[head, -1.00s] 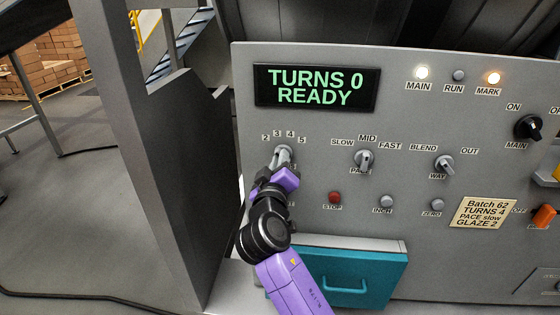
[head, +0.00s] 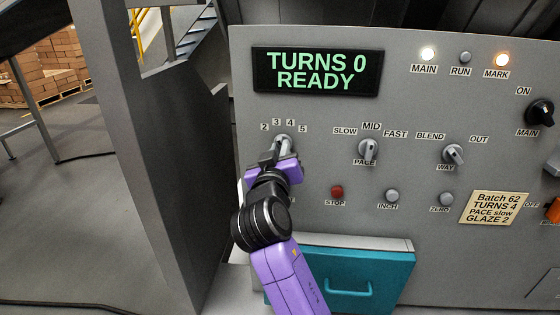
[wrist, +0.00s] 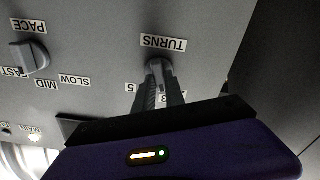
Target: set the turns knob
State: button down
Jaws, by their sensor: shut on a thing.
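The turns knob (head: 284,142) is a grey knob at the left of the panel, with the numbers 2, 3, 4 and 5 around its top. My gripper (head: 279,150) reaches it from below and is shut on it. In the wrist view the fingers of my gripper (wrist: 158,92) close on the knob (wrist: 157,66) below the TURNS label (wrist: 163,43); the fingers hide much of it and some numbers. Its exact pointing is hard to read. The display (head: 317,70) reads TURNS 0 READY. The batch note (head: 493,208) reads Batch 62, TURNS 4, PACE slow, GLAZE 2.
The pace knob (head: 368,151) is right of the turns knob, and the way knob (head: 453,154) is further right. A red stop button (head: 337,192) and the inch button (head: 392,195) sit lower. A teal drawer (head: 352,274) juts out below. A grey post (head: 130,150) stands left.

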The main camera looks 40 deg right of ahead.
jog(key=shift+m+b, duration=0.5)
jog(key=shift+m, duration=0.1)
jog(key=c, duration=1.4)
grip_release()
jog(key=b+v, duration=0.1)
jog(key=v, duration=0.6)
jog(key=shift+s+a, duration=0.25)
jog(key=shift+a, duration=0.1)
